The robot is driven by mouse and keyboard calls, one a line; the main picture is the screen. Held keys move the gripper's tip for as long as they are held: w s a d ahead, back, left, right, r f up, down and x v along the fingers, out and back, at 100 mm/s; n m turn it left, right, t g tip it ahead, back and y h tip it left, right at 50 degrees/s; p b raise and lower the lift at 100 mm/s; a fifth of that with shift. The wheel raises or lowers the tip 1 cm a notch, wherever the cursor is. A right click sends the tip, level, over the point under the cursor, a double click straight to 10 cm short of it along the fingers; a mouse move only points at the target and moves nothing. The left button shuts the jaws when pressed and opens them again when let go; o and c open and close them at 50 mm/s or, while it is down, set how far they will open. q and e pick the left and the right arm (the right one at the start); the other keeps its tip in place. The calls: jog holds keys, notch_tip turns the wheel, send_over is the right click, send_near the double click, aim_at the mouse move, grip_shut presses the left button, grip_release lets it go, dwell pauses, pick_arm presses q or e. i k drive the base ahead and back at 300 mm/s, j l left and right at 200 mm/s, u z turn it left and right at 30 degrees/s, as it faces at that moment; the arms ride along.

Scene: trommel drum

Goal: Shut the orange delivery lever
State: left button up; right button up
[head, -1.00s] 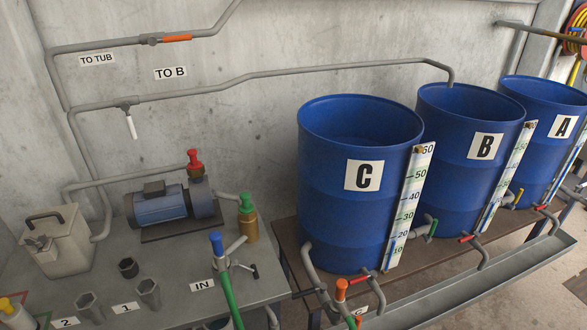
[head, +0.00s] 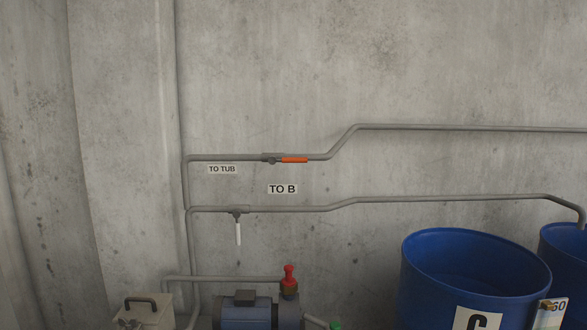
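The orange delivery lever (head: 294,160) is on the upper grey pipe on the wall, by the "TO TUB" label (head: 222,169). It lies in line with the pipe, pointing right from its valve body (head: 270,158). A white lever (head: 238,233) on the lower pipe hangs straight down, across its pipe, near the "TO B" label (head: 283,189). Neither of my grippers shows in the head view.
A blue pump (head: 246,311) with a red-capped fitting (head: 289,278) stands below the pipes. Blue drum C (head: 420,285) and another blue drum (head: 561,250) stand at right. The wall around the levers is clear.

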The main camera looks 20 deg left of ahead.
aim_at(295, 160)
jog(key=i+u, duration=0.1)
jog(key=u, duration=0.3)
jog(key=i+l+u, duration=0.1)
jog(key=u, duration=0.3)
